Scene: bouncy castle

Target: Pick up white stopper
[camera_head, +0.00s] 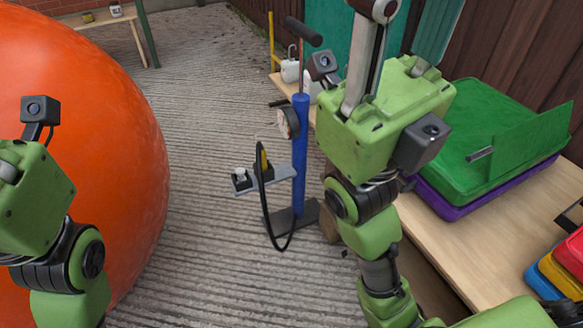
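A small white piece, which looks like the white stopper (240,174), sits at a black block on the left end of the small grey shelf (272,178) of a blue upright pump. It is too small to make out well. My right gripper (400,45) is raised at the top, right of the pump and apart from the white piece. Its fingertips are cut off by the top edge, so its opening is unclear. My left gripper (8,170) is at the left edge, in front of the orange ball, with its fingers out of frame.
The blue pump (299,155) stands on ribbed concrete, with a black hose looping below its shelf. A huge orange ball (95,130) fills the left. At right, a wooden bench (480,250) holds green and purple bins (500,130) and coloured trays. White jugs (290,70) stand behind the pump.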

